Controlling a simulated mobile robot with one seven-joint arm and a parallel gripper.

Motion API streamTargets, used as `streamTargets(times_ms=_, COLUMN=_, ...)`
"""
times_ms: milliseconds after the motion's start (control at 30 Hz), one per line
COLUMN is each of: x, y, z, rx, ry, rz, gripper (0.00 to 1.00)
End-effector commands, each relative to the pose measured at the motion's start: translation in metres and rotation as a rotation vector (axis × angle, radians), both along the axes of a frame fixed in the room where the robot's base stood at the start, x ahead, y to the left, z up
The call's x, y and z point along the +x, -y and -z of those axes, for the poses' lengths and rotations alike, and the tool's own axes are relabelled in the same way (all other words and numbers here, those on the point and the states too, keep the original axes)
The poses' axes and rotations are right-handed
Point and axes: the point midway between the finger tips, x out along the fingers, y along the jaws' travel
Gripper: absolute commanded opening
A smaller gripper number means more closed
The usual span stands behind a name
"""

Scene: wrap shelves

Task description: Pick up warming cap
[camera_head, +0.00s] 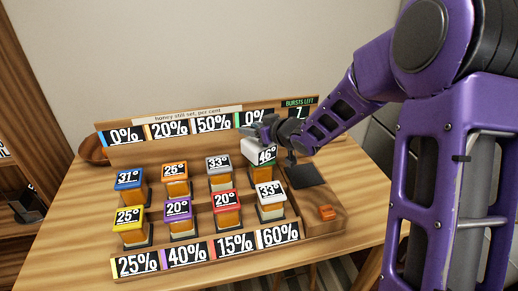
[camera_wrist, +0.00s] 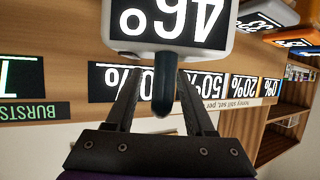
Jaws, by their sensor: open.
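The warming cap (camera_head: 257,148) looks like a white block with a 46° readout. It sits over the jar at the right end of the back row. In the wrist view the cap (camera_wrist: 190,45) fills the top edge, and its dark rounded handle (camera_wrist: 163,88) points toward me. My gripper (camera_head: 268,130) is just above and behind the cap in the head view. In the wrist view my gripper (camera_wrist: 160,85) is open, one finger on each side of the handle, with gaps showing.
Several honey jars with coloured lids, such as a blue one (camera_head: 129,178) and a red one (camera_head: 225,198), stand close to the left and front. A percent panel (camera_head: 180,150) rises behind.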

Motion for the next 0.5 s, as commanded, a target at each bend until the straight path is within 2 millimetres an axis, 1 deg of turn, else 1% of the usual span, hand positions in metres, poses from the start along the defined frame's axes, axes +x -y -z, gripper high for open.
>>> streamTargets(times_ms=133, x=0.0000, y=0.0004, z=-0.0003, rx=0.000, ry=0.000, rz=0.001, gripper=0.54)
streamTargets(times_ms=167, x=0.0000, y=0.0004, z=-0.0003, rx=0.000, ry=0.000, rz=0.001, gripper=0.50)
streamTargets(times_ms=200, x=-0.0001, y=0.0005, z=-0.0004, rx=0.000, ry=0.000, rz=0.001, gripper=0.43)
streamTargets(times_ms=267, x=-0.0001, y=0.0005, z=-0.0003, rx=0.000, ry=0.000, rz=0.000, gripper=0.32)
streamTargets(times_ms=300, x=-0.0002, y=0.0006, z=-0.0003, rx=0.000, ry=0.000, rz=0.001, gripper=0.25)
streamTargets(times_ms=433, x=-0.0002, y=0.0006, z=-0.0003, rx=0.000, ry=0.000, rz=0.000, gripper=0.02)
streamTargets(times_ms=500, x=-0.0002, y=0.0006, z=-0.0003, rx=0.000, ry=0.000, rz=0.000, gripper=0.00)
